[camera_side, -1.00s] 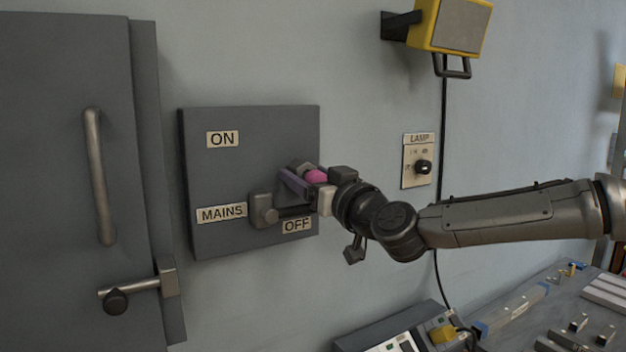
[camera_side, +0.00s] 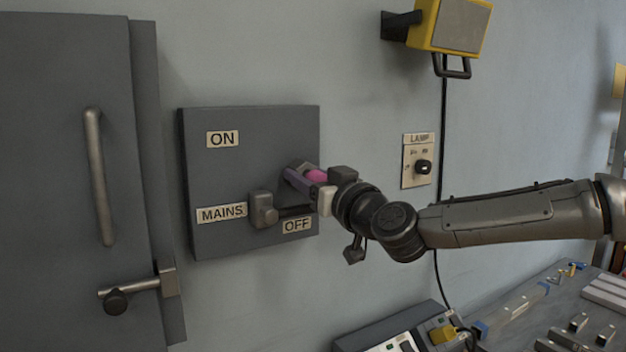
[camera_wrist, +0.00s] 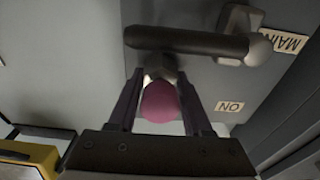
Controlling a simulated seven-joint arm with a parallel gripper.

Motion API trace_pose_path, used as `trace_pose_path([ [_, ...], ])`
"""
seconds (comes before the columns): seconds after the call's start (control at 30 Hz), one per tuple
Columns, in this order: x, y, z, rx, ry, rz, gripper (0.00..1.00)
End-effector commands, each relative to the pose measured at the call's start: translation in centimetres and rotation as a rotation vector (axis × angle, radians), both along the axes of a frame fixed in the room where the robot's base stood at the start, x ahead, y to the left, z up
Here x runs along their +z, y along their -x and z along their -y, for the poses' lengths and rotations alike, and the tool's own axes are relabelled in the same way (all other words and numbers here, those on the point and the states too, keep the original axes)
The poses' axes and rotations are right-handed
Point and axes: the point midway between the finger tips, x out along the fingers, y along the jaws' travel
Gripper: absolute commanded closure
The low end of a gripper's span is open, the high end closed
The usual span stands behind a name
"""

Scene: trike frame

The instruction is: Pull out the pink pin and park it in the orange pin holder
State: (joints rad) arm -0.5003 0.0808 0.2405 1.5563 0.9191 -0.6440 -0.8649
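The pink pin (camera_side: 316,176) shows as a round pink knob at the right side of the grey mains box (camera_side: 240,170). In the wrist view the pink knob (camera_wrist: 160,102) lies between my two dark purple fingers, with a grey part just beyond it. My gripper (camera_side: 303,180) reaches in from the right; in the wrist view its fingertips (camera_wrist: 160,75) lie close on both sides of the grey part behind the knob and appear shut on it. The pin still sits at the box. I cannot make out an orange pin holder in either view.
The mains lever (camera_side: 264,210) is beside the OFF label (camera_side: 296,226), just below left of my gripper. A lamp switch (camera_side: 420,163) and a yellow lamp (camera_side: 450,25) are on the wall. A grey door (camera_side: 65,180) stands left. A cluttered bench (camera_side: 550,310) is below right.

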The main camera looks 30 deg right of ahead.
Motion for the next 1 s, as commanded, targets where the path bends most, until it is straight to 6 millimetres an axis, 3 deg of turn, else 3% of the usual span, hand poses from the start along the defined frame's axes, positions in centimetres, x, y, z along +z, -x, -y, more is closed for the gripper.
trace_pose_path([
  [0.03, 0.0, 0.0, 0.01, 0.0, 0.0, 0.0, 0.78],
  [0.17, 0.0, 0.0, 0.01, 0.0, 0.0, 0.0, 1.0],
  [0.37, 0.0, 0.0, 0.01, 0.0, 0.0, 0.0, 1.0],
  [0.4, -0.01, 0.0, 0.01, -0.001, 0.0, 0.0, 0.45],
  [0.63, -0.01, 0.0, 0.01, 0.0, 0.0, 0.0, 0.03],
  [0.67, -0.01, 0.0, 0.01, 0.0, 0.0, 0.0, 0.0],
  [1.0, -0.03, 0.59, -0.05, 0.001, -0.001, 0.0, 0.0],
])
